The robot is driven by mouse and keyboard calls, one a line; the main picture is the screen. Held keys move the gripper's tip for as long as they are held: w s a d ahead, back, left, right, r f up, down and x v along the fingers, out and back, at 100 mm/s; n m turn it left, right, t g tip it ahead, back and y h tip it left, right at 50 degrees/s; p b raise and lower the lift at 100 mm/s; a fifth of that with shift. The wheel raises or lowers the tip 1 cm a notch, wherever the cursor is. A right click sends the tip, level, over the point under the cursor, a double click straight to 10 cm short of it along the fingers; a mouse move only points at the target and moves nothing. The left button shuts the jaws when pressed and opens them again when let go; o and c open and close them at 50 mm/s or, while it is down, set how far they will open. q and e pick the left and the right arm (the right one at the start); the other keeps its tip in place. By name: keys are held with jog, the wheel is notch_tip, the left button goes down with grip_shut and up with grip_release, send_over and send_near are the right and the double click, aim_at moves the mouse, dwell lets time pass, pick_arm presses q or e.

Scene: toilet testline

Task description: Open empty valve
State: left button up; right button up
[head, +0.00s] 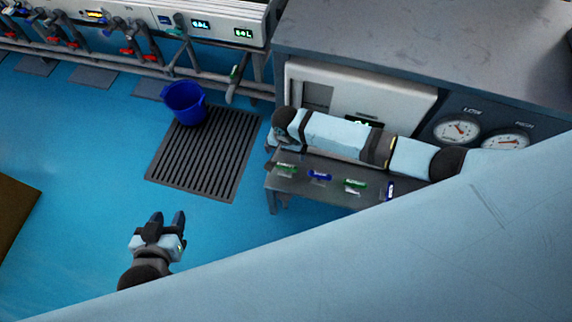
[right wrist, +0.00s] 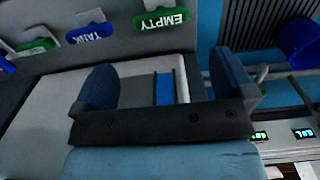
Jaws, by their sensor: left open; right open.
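The EMPTY valve has a green handle with a white label (right wrist: 163,18) at the top of the right wrist view. In the head view it appears as the leftmost green handle (head: 285,168) in a row on the grey bench front. My right gripper (right wrist: 163,78) is open and empty, its two blue-grey fingers spread, apart from the handle. My right arm lies across above the row in the head view, where its fingers are hard to make out. My left gripper (head: 166,222) is open and empty over the blue floor at lower left.
Beside EMPTY are a blue TANK handle (right wrist: 88,32), another green handle (head: 354,183) and another blue handle (head: 390,190). A blue bucket (head: 184,102) stands on a floor grate (head: 205,155). Two gauges (head: 456,131) are at right. Floor around my left gripper is clear.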

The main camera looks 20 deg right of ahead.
aim_at(286, 165)
notch_tip(286, 165, down, 10)
jog(key=b, duration=0.3)
jog(key=shift+f, duration=0.35)
pick_arm(q)
jog(key=shift+w+d+f+t+h, duration=0.2)
jog(key=shift+d+t+h, duration=0.1)
jog(key=shift+d+h, duration=0.1)
